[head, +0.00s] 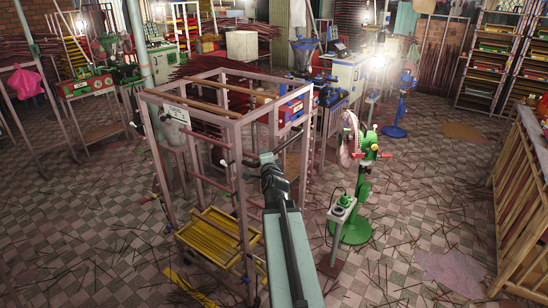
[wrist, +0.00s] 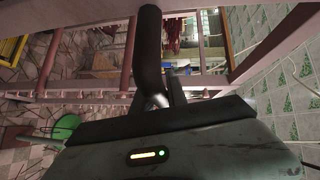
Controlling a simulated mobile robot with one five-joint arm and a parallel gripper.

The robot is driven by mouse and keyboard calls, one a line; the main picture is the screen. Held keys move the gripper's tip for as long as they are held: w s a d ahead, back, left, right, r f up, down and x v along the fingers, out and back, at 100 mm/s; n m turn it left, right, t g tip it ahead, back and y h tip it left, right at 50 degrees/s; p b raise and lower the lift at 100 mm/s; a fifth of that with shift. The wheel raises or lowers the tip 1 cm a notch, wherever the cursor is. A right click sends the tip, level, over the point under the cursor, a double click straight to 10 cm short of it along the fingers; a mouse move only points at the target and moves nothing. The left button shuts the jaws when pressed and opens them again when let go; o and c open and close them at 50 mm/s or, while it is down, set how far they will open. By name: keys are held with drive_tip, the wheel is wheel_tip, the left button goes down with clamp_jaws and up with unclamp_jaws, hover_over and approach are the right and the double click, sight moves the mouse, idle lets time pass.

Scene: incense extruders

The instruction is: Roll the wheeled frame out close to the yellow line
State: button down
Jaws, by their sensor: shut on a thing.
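The wheeled frame (head: 239,150) is a tall, open, pinkish-grey rack left of centre in the head view. It stands upright, with a small white sign on its top bar and a yellow slatted tray (head: 208,238) low inside. Its bars also cross the wrist view (wrist: 275,42). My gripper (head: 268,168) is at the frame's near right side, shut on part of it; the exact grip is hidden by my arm. In the wrist view my gripper (wrist: 155,98) is beside a dark upright cylinder. The yellow line (head: 190,286) shows on the floor below the frame's near side, partly hidden.
A green-based machine (head: 352,215) stands close right of my arm, with a grey box beside it. A blue stand (head: 395,130) is farther back. A wooden rack (head: 520,200) lines the right edge. Thin sticks litter the checkered floor, otherwise fairly open at the left front.

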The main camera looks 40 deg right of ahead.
drive_tip(key=shift+a, duration=0.15)
drive_tip(key=c, duration=1.3)
unclamp_jaws()
